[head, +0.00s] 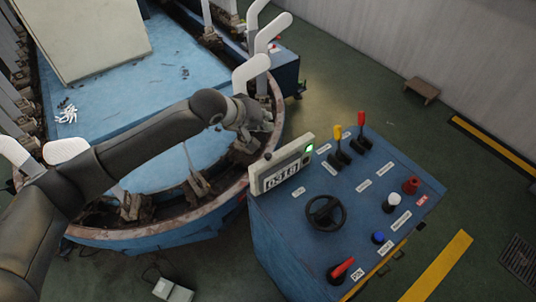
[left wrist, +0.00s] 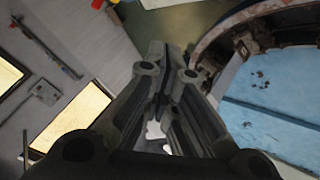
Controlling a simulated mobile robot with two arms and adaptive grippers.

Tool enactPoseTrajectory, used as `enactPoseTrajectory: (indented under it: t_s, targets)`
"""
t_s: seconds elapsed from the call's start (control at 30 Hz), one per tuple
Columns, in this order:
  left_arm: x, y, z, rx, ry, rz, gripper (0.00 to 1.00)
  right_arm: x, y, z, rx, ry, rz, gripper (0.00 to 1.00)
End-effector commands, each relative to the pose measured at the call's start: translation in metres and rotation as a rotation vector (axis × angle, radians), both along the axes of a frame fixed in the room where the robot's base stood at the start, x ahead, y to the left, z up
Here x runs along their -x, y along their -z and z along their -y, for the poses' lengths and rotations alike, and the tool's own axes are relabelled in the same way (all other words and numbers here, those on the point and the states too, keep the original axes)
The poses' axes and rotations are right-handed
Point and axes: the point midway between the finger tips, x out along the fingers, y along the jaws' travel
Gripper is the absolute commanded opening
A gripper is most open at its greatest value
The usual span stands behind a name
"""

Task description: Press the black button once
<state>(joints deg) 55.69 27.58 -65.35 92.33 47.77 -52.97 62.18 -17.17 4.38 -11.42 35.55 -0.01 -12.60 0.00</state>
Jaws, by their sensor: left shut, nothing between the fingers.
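The blue control panel (head: 290,225) stands right of centre in the head view. It carries a black handwheel (head: 326,212), a blue button (head: 378,238), a white knob (head: 392,202) and a red knob (head: 411,185). I cannot make out a separate black button; a black round base sits under a red switch handle (head: 342,268). My left gripper (head: 262,120) is shut and empty, above the rim of the round machine, up and left of the panel and apart from it. Its closed fingers fill the middle of the left wrist view (left wrist: 166,62). My right gripper is not in view.
A digital display box (head: 283,168) with a green light rises at the panel's left edge. Yellow (head: 337,132) and red (head: 361,118) levers stand at its back. The round blue machine (head: 140,235) with white sock boards (head: 252,72) lies left. Open floor is right.

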Motion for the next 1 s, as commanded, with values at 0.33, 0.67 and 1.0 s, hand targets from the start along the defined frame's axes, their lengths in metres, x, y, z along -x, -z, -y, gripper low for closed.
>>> enactPoseTrajectory:
  t_s: [0.33,0.67,1.0]
  targets:
    - [0.0,0.035,0.0,-0.001,0.0,0.001,0.0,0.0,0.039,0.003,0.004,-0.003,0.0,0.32]
    - [0.001,0.07,0.0,0.0,0.0,-0.002,0.0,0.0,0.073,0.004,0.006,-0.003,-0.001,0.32]
    - [0.0,0.085,0.0,0.001,0.001,0.0,0.0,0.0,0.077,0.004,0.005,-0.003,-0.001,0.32]
